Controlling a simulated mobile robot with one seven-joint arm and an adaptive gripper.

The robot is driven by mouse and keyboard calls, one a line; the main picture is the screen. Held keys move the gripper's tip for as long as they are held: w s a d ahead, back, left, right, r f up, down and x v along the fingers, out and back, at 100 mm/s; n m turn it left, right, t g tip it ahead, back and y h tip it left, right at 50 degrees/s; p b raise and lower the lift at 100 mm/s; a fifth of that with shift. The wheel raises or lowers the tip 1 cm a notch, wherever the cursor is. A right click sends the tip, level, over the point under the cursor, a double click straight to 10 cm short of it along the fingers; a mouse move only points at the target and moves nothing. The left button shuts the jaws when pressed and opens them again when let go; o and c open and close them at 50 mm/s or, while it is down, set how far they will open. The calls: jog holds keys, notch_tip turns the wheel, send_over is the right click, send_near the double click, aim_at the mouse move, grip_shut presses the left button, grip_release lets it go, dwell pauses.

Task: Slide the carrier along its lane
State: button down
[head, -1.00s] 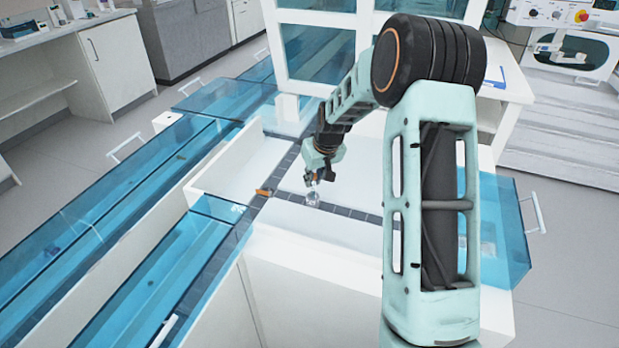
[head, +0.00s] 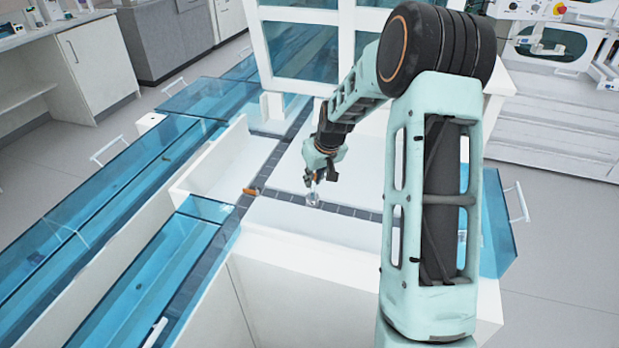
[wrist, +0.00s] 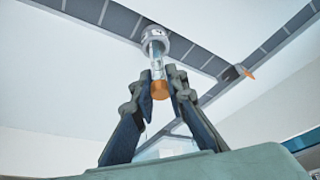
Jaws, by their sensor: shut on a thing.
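The carrier (wrist: 155,33) is a round grey-white puck standing on the dark segmented lane (wrist: 108,16). It holds an upright clear tube with an orange cap (wrist: 159,90). In the head view the carrier (head: 312,199) sits on the cross lane (head: 345,210), right of the junction with the longer lane. My gripper (wrist: 160,92) is shut on the capped tube, with a finger on each side of the cap. In the head view my gripper (head: 320,178) is just above the carrier, and its fingers partly hide the tube.
An orange-tipped piece (head: 250,191) lies at the lane junction; it also shows in the wrist view (wrist: 237,73). White walls (head: 215,165) border the lanes. Blue transparent covers (head: 120,195) run along the left. A glazed white frame (head: 310,45) stands behind.

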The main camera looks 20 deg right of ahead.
jog(key=s+d, duration=0.6)
jog(key=d, duration=0.3)
jog(key=shift+s+d+p, duration=0.25)
jog(key=shift+d+p, duration=0.1)
dwell(1.8)
jog(key=c, duration=1.8)
grip_release()
jog(key=shift+c, duration=0.2)
jog(key=v, duration=1.2)
